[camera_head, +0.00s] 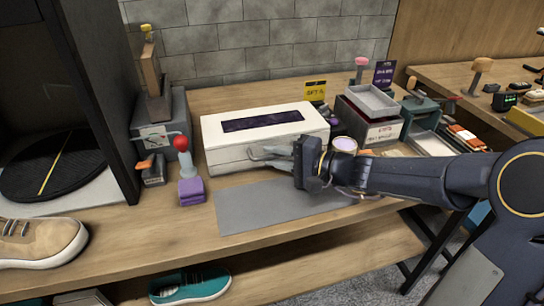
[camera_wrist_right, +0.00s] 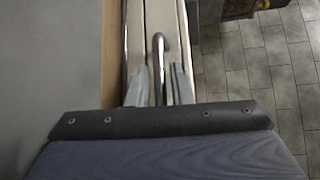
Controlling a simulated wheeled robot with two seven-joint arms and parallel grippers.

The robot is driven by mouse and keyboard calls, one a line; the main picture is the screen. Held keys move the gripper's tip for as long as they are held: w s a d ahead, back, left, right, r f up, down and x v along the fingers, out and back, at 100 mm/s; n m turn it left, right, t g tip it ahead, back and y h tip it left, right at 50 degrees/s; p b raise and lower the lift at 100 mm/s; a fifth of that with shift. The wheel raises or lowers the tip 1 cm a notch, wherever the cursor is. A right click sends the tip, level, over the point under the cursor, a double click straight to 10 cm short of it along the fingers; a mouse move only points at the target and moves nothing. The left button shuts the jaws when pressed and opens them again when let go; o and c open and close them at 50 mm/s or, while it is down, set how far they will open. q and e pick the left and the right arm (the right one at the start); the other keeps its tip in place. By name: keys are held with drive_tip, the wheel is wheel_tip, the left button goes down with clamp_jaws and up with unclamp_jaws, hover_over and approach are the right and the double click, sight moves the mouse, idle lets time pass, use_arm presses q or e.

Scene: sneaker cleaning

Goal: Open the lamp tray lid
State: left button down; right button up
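The lamp tray is a white box (camera_head: 230,158) on the bench in the head view, with a white lid (camera_head: 213,130) that has a dark window (camera_head: 262,121). The lid looks closed. A metal bar handle (camera_head: 256,152) is on the box's front face; it also shows in the wrist view (camera_wrist_right: 158,46). My right gripper (camera_head: 275,155) reaches the front of the box from the right. In the wrist view its two fingers (camera_wrist_right: 160,88) stand apart on either side of the handle, with gaps visible. My left gripper is not in view.
A grey mat (camera_head: 250,208) lies in front of the box. A dark box with a grey tray (camera_head: 372,101) stands to the right. A tan sneaker (camera_head: 40,243) is at the lower left.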

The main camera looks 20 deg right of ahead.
drive_tip(key=shift+w+a, duration=0.25)
clamp_jaws()
